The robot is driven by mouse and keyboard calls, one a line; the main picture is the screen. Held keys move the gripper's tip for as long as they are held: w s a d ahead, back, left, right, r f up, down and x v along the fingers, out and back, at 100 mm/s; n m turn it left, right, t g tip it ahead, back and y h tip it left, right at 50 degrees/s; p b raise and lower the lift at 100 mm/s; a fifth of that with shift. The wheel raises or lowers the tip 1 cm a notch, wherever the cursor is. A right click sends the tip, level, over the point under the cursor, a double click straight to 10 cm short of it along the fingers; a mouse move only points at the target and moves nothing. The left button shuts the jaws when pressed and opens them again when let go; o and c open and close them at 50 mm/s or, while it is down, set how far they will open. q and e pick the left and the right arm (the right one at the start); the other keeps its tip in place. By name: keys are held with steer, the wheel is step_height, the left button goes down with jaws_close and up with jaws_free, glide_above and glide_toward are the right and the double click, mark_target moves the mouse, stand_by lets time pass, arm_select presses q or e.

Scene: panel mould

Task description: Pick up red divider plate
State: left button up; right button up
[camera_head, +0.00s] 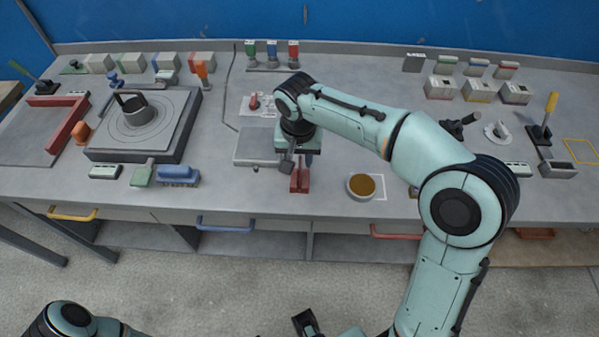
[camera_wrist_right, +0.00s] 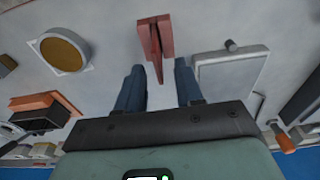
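The red divider plate (camera_head: 300,182) stands near the front edge of the workbench, left of the round amber dish. My right gripper (camera_head: 297,165) points down just behind and above it, and its fingers are partly hidden in the head view. In the right wrist view the red divider plate (camera_wrist_right: 153,40) shows as a narrow upright plate on a reddish base. The two blue fingers of my right gripper (camera_wrist_right: 159,66) are spread apart, with the plate's near end in line with the gap between them. The gripper is empty. A dark end-piece at the bottom of the head view may be my left gripper (camera_head: 305,322); its fingers are unclear.
A grey flat block (camera_head: 257,146) sits close left of the plate. The round amber dish (camera_head: 362,186) stands to its right. A dark square turntable (camera_head: 145,120) and a blue brush (camera_head: 178,175) are farther left. The bench front between brush and plate is mostly clear.

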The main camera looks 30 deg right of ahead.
steer(key=f, duration=0.5)
steer(key=shift+w+d+f, duration=0.1)
steer(key=shift+d, duration=0.1)
jaws_close()
